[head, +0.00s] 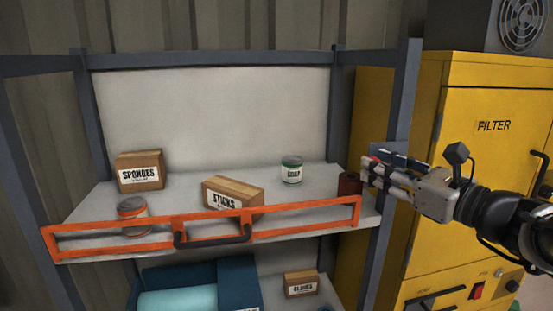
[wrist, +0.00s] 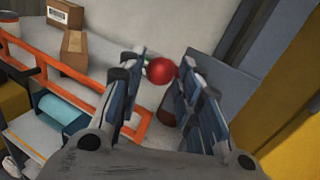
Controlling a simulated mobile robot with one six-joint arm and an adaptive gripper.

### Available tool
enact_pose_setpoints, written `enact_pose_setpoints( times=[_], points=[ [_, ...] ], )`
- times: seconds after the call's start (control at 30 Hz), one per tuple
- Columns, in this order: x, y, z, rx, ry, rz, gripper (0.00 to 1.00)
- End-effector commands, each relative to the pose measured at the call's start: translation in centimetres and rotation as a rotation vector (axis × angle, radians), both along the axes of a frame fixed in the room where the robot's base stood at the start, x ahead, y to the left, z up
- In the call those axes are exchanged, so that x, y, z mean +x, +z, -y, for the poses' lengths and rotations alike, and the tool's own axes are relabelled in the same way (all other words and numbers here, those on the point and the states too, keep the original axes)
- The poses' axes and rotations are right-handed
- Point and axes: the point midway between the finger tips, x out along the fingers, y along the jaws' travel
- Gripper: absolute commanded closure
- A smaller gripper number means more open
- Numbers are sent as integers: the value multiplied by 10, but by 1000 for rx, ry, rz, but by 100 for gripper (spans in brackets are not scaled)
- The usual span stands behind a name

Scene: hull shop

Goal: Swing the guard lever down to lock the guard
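The orange guard (head: 210,228) is a rail frame with a black handle (head: 212,236), lying across the front of the upper shelf; it also shows in the wrist view (wrist: 90,88). A red ball knob (wrist: 160,70), which looks like the guard lever's end, is near the right post. My gripper (head: 368,172) is at the shelf's right end, pointing left. In the wrist view its fingers (wrist: 163,75) are apart, with the knob seen between their tips; I see no clear grip on it. The lever's shaft is mostly hidden by the fingers.
A dark red cylinder (head: 348,184) stands close to my fingertips. The yellow filter cabinet (head: 470,215) is behind my gripper.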

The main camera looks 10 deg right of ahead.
Motion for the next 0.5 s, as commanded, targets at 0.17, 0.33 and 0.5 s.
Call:
enact_pose_setpoints(
  times=[0.17, 0.33, 0.5],
  points=[
    [6, 0, -2, 1, -1, -1, 68],
    [6, 0, -2, 0, -1, -1, 68],
    [6, 0, -2, 0, -1, -1, 76]
  ],
)
